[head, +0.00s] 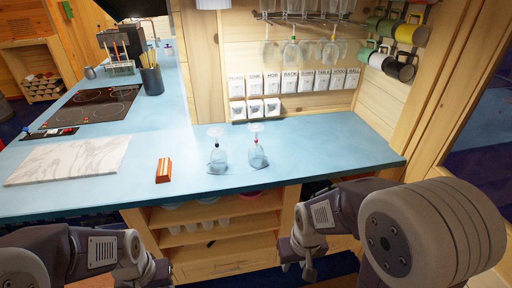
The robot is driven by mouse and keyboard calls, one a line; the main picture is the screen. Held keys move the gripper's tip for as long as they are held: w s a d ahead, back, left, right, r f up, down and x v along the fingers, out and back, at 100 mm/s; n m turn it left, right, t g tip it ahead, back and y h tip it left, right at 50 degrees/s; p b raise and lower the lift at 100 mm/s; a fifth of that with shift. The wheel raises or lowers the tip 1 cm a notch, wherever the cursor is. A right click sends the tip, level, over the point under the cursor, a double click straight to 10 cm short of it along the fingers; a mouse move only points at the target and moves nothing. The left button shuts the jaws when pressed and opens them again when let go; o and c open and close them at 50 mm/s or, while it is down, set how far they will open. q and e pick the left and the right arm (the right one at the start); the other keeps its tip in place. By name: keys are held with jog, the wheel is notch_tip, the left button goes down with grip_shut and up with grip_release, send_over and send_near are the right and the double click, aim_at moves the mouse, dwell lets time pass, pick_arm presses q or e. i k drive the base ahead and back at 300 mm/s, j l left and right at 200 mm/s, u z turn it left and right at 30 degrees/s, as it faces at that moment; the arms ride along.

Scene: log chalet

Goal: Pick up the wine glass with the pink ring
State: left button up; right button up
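Two clear wine glasses stand upside down on the blue counter (330,150). My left gripper (155,278) is at the bottom edge, partly cut off.
An orange block (164,170) and a marble board (70,160) lie left of the glasses. A cooktop (92,108) is farther left. White labelled packets (272,107) stand behind the glasses. Mugs (400,66) hang at right. The counter right of the glasses is clear.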

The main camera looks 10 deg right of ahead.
aim_at(256, 154)
jog(key=i+l+z, duration=0.15)
jog(key=i+l, duration=0.15)
jog(key=l, duration=0.25)
jog(key=i+l+z, duration=0.15)
jog(key=i+l, duration=0.2)
jog(key=l, duration=0.15)
jog(key=i+l+z, duration=0.15)
jog(key=i+l, duration=0.2)
jog(key=l, duration=0.15)
